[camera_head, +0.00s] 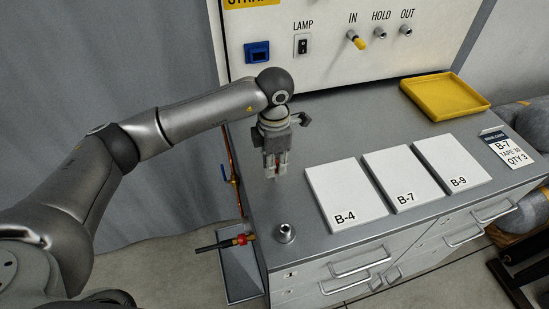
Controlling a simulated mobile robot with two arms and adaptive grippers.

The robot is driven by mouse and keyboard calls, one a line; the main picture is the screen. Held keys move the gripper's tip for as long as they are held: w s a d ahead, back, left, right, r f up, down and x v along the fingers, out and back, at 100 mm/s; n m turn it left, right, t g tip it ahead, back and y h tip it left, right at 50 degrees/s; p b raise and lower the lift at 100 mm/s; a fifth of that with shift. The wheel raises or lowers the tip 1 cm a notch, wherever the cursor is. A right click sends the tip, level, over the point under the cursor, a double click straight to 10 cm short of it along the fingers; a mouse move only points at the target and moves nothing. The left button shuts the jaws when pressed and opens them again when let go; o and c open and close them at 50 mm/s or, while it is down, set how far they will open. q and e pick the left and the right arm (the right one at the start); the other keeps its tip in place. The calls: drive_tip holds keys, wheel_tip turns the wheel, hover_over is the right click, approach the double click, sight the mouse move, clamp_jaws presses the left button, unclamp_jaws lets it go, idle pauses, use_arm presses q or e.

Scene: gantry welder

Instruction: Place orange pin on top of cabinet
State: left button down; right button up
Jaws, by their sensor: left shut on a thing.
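My left gripper (275,172) points down over the left part of the grey cabinet's top (330,138). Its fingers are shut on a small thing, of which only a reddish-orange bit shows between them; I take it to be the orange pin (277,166). The fingers hide most of it. The fingertips are at or just above the cabinet top; I cannot tell whether the pin touches it. My right gripper is not in view.
White plates B-4 (345,193), B-7 (404,177) and B-9 (452,162) lie right of the gripper. A yellow tray (445,95) is at the back right. A metal fitting (285,233) stands near the front left corner. A yellow-tipped plug (356,40) sits at IN on the back panel.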

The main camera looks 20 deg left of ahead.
use_arm(q)
drive_tip(key=shift+f, duration=0.2)
drive_tip(key=c, duration=1.3)
unclamp_jaws()
drive_tip(key=shift+r, duration=0.1)
drive_tip(key=shift+r, duration=0.2)
drive_tip(key=shift+r+b, duration=2.1)
drive_tip(key=shift+r, duration=3.8)
